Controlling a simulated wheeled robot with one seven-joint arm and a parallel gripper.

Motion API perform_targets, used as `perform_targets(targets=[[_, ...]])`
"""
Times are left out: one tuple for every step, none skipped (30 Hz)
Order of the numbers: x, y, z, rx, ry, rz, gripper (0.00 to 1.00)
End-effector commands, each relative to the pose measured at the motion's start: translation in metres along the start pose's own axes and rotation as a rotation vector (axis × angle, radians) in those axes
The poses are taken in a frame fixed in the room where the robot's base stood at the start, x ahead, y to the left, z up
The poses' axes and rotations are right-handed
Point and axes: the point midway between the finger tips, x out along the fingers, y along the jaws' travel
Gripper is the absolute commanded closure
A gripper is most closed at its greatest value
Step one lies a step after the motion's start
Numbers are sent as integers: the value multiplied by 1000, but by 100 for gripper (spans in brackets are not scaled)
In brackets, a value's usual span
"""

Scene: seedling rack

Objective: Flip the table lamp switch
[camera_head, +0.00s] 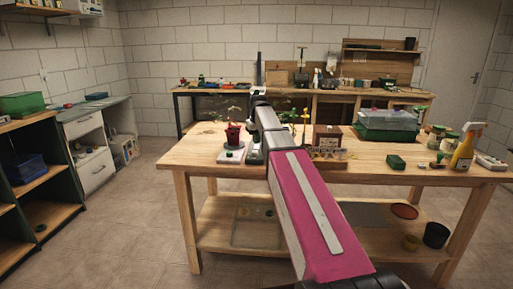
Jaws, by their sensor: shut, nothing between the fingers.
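No table lamp or lamp switch can be picked out for sure in this view. My arm reaches forward over the near wooden workbench (355,178) and hides part of its middle.
A back bench (420,98) runs along the wall. Open floor (130,220) lies at left, beside shelves.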

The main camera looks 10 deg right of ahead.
Motion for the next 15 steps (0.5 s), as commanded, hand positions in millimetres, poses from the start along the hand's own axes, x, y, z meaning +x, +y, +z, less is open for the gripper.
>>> perform_targets(targets=[[-4,0,-1,0,0,0,100],[-6,0,-1,0,0,0,100],[-8,0,-2,0,0,0,100],[-10,0,-2,0,0,0,100],[-12,0,-2,0,0,0,100],[-15,0,-3,0,0,0,100],[-18,0,-3,0,0,0,100],[-20,0,-3,0,0,0,100],[-22,0,-4,0,0,0,100],[-24,0,-4,0,0,0,100],[-26,0,-4,0,0,0,100],[-29,0,-5,0,0,0,100],[-31,0,-5,0,0,0,100],[-33,0,-5,0,0,0,100],[-35,0,-6,0,0,0,100]])
